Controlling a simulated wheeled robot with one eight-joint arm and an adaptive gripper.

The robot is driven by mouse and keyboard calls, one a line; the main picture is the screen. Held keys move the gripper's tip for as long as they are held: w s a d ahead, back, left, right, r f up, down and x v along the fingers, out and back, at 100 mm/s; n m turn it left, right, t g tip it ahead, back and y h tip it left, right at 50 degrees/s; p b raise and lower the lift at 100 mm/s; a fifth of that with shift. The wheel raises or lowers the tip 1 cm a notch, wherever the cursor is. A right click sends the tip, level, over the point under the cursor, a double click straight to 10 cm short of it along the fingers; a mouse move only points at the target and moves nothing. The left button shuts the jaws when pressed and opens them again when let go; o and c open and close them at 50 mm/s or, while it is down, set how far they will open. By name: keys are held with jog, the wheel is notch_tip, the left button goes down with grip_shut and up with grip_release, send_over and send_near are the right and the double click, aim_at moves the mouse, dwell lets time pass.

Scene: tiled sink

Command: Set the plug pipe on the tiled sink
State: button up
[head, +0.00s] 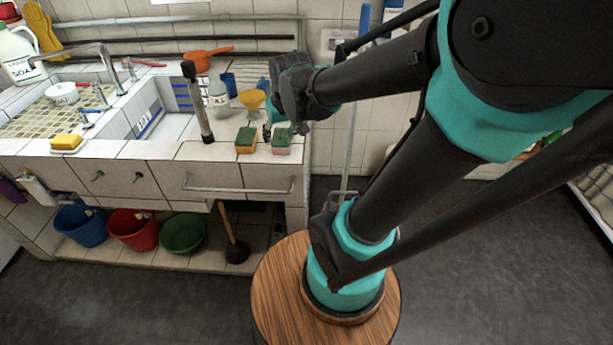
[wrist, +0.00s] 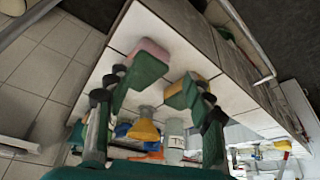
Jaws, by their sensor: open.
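A grey pipe with black ends (head: 198,103), which looks like the plug pipe, stands roughly upright, leaning slightly in the picture, on the white tiled sink counter (head: 175,128). I cannot make it out in the wrist view. My gripper (head: 270,122) is over the counter's right end, to the right of the pipe and apart from it. In the wrist view my gripper (wrist: 160,82) has its fingers spread with nothing held between them. A green-and-yellow sponge (head: 246,146) and a green-and-pink sponge (head: 282,149) lie at the counter's front edge, near the gripper.
A plunger (head: 235,248) and several tubs are below. Tiles just left of the pipe are clear.

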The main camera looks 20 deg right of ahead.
jog(key=s+d+f+m, duration=0.1)
jog(key=s+d+f, duration=0.3)
jog(key=s+f, duration=0.5)
jog(key=shift+s+d+f+g+h, duration=0.15)
jog(key=shift+s+d+g+h, duration=0.2)
jog(key=shift+s, duration=0.25)
